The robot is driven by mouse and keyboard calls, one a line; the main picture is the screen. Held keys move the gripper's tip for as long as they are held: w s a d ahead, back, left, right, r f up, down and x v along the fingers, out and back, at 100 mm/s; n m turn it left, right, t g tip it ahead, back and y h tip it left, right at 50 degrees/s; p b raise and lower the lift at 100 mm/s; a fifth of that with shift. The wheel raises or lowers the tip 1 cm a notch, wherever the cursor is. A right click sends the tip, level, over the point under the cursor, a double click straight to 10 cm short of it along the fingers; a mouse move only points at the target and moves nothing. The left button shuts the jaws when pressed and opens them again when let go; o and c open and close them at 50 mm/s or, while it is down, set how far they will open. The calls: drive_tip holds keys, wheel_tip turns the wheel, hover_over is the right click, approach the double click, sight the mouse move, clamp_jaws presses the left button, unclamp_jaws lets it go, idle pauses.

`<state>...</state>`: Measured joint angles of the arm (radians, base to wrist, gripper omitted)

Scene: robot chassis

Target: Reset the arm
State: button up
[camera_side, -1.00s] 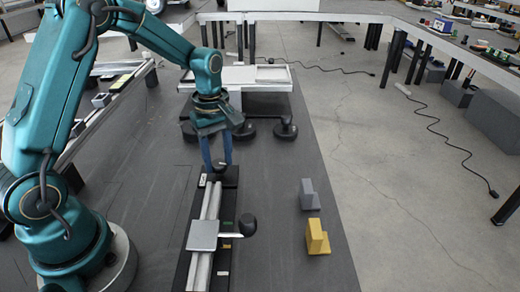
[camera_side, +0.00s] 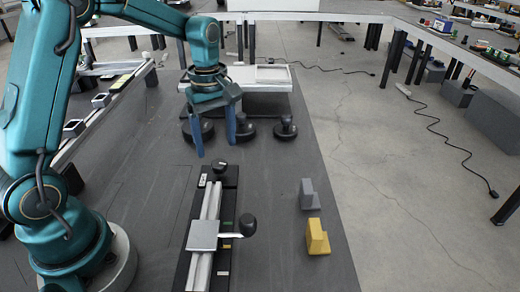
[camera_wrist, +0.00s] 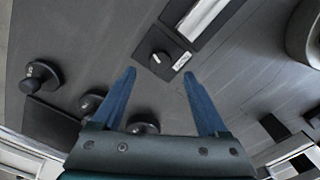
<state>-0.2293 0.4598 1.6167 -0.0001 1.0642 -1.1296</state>
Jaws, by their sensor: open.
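My gripper (camera_side: 215,140) has blue fingers and hangs over the dark table, beyond the far end of the slider rail. It is open with nothing between its fingers. In the wrist view, the gripper (camera_wrist: 159,88) shows its two fingers spread apart, with bare dark table and a small black knob (camera_wrist: 160,57) with a white label just ahead of them. My teal arm reaches in from the left and bends down at the wrist.
A slider rail with a silver block (camera_side: 203,235) and a black-knobbed lever (camera_side: 247,224) stands below the gripper. A grey block (camera_side: 309,195) and a yellow block (camera_side: 317,238) sit at right. Several black round knobs (camera_side: 285,128) stand at the back. Table between rail and blocks is clear.

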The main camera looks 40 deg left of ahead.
drive_tip(key=shift+d+r, duration=0.1)
drive_tip(key=shift+r, duration=0.15)
drive_tip(key=s+d+r+m+t, duration=0.4)
drive_tip(key=s+r, duration=0.2)
drive_tip(key=r, duration=0.4)
drive_tip(key=s+d+f+m+t, duration=0.1)
drive_tip(key=s+d+f+m, duration=0.1)
drive_tip(key=s+m, duration=0.6)
drive_tip(key=f+m, duration=0.1)
drive_tip(key=m, duration=0.2)
drive_tip(key=shift+s+d+m+t, duration=0.3)
drive_tip(key=shift+d, duration=0.05)
